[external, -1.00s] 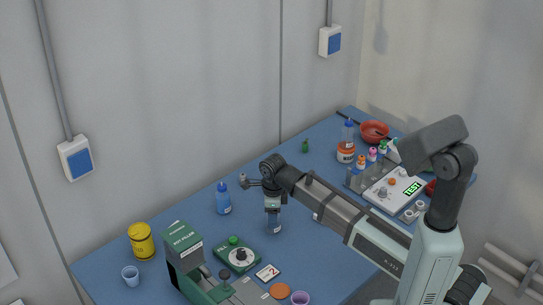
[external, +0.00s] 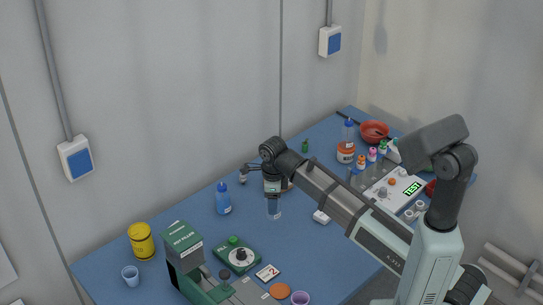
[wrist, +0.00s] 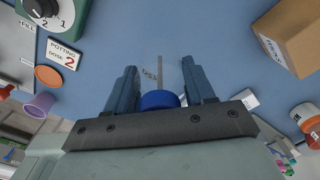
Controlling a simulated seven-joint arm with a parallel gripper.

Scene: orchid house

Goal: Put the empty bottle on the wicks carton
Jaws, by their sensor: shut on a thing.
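My gripper (external: 273,192) points down and is shut on a clear, empty-looking bottle (external: 274,209), holding it upright above the blue bench. In the wrist view the bottle's blue cap (wrist: 160,100) sits between the two fingers, with its clear body (wrist: 153,66) beyond. In the external view the carton is mostly hidden behind my arm.
A blue bottle (external: 223,199) stands left of my gripper. A green dial unit (external: 237,256), dose card (external: 267,272) and potting filler (external: 183,245) are nearer the front. An orange-and-white jar (external: 346,153) and red bowl (external: 374,130) stand further back.

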